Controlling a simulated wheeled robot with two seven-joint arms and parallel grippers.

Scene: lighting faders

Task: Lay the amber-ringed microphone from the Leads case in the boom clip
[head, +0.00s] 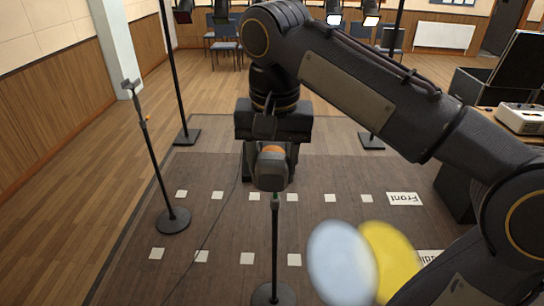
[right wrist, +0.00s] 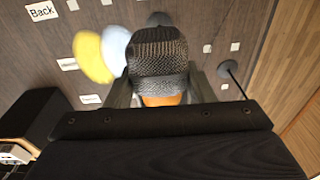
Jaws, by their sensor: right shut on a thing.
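My right gripper (head: 268,148) is shut on a microphone (head: 271,172) and holds it in the air, its grey mesh head toward the head camera. An amber ring shows on it in the right wrist view (right wrist: 161,99), between the fingers. A stand with a green band (head: 275,240) rises just below the microphone in the head view; its top is partly hidden and I cannot tell if they touch. Another stand with an orange band (head: 155,165) stands at the left, with a clip (head: 130,86) at its top. I cannot tell which clip is the boom clip. My left gripper is not in view.
Blurred pale blue (head: 341,263) and yellow (head: 391,256) rounded things are close at the lower right. Dark cases (head: 478,85) and a pale device (head: 522,117) stand at the right; no Leads label is readable. White markers dot the dark mat (head: 215,215).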

